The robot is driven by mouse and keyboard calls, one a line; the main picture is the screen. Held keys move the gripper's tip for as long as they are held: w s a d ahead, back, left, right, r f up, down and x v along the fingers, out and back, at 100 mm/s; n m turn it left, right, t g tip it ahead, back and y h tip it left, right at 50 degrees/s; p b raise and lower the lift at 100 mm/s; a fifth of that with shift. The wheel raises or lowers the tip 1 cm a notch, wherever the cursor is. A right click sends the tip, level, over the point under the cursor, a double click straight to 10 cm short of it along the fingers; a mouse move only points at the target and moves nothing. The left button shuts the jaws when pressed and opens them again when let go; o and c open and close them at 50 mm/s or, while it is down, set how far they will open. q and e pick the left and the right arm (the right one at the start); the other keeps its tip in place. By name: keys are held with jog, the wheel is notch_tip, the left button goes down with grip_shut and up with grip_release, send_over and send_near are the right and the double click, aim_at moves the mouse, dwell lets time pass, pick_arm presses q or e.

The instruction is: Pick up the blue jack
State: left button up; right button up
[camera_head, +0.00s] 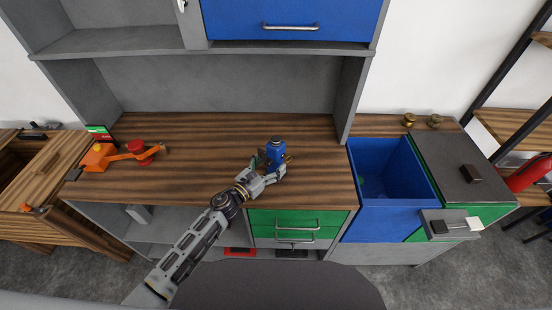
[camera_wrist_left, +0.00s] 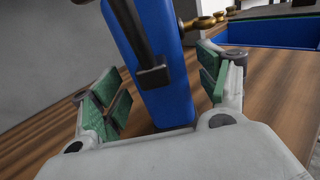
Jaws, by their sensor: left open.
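The blue jack (camera_head: 275,150) stands upright on the wooden worktop near its front edge, right of the middle. My left gripper (camera_head: 269,173) is open close in front of it. In the left wrist view the blue jack (camera_wrist_left: 160,70) fills the upper middle, with a dark bar down its face and a brass part at its right. The green-padded fingers of my left gripper (camera_wrist_left: 160,95) are spread to either side of it. I cannot tell whether either pad touches it. Its top is cut off in the wrist view. My right gripper is not in view.
An orange arm-like device (camera_head: 105,155) with a red end stands at the worktop's left. An open blue bin (camera_head: 400,222) is set at the right, beside a dark lid panel (camera_head: 462,165). Small brass parts (camera_head: 409,119) stand at the back right. The worktop (camera_head: 190,170) left of the jack is clear.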

pick_arm(q)
jog(key=shift+x, duration=1.4)
grip_shut()
jog(key=shift+r, duration=0.2)
